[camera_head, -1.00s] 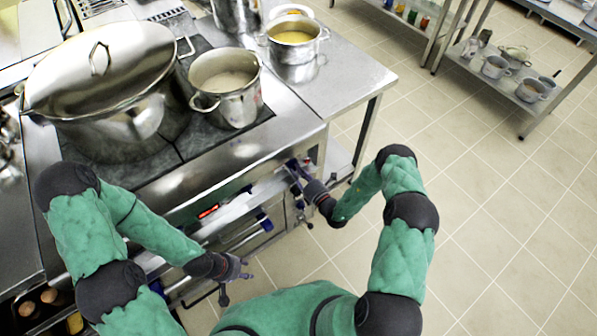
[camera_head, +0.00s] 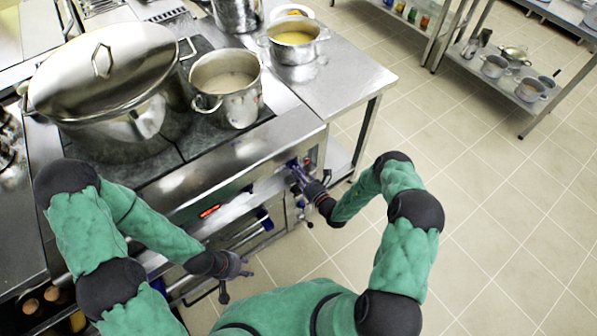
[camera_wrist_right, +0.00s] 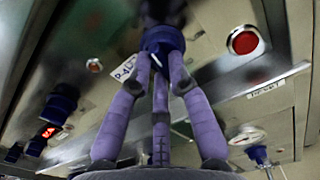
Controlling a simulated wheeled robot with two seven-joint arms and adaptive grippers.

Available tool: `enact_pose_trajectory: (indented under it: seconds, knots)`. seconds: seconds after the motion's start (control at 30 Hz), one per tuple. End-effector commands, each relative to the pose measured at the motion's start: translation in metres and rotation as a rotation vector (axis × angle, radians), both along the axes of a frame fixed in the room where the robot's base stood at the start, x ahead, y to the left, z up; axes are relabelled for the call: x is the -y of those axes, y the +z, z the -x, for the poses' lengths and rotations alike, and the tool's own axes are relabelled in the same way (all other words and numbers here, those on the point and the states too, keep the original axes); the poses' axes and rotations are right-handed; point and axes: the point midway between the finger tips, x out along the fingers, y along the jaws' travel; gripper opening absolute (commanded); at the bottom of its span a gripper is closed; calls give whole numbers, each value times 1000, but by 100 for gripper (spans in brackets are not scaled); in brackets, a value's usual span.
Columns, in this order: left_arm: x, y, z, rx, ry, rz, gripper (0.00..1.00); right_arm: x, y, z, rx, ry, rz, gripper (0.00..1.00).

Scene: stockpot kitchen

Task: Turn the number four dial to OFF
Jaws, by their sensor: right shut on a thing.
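A dark blue dial (camera_wrist_right: 165,40) on the stove's front panel sits between the fingers of my right gripper, next to a partly hidden white label. My right gripper (camera_head: 297,170) is at the right end of the panel; in the right wrist view its purple fingers (camera_wrist_right: 160,75) are shut on the dial. A short white mark shows at the dial's near edge; the setting cannot be read. My left gripper (camera_head: 238,268) is empty, fingers spread, in front of the stove and below the panel.
A red button (camera_wrist_right: 243,41) lies right of the dial in the wrist view. Other blue dials (camera_wrist_right: 60,103) and a red lit display (camera_wrist_right: 50,132) lie to the left. A big lidded pot (camera_head: 100,75) and an open pot (camera_head: 226,88) stand on the stove.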

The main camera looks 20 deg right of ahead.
Motion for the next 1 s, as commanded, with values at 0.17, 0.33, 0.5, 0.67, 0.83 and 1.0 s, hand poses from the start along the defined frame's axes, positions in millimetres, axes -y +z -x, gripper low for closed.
enact_pose_trajectory:
  seconds: [0.17, 0.33, 0.5, 0.67, 0.83, 1.0]
  knots:
    - [0, 1, 0, 0, 0, 0, 40, 0, 0, 0, 28, -1, 77, 0]
    - [0, 1, 0, 0, 0, 0, 40, 0, 0, 0, 43, -1, 119, 0]
    - [0, 2, 0, 0, 0, 0, 40, 1, -1, 0, 49, -1, 135, 0]
    - [0, 2, 0, 0, 0, 0, 40, 1, -1, 0, 50, -1, 137, 0]
    - [0, 2, 0, 0, 0, 0, 40, 1, -1, 0, 50, -1, 137, 0]
    - [0, 2, 0, 0, 0, 0, 40, 1, -1, 0, 49, -1, 136, 43]
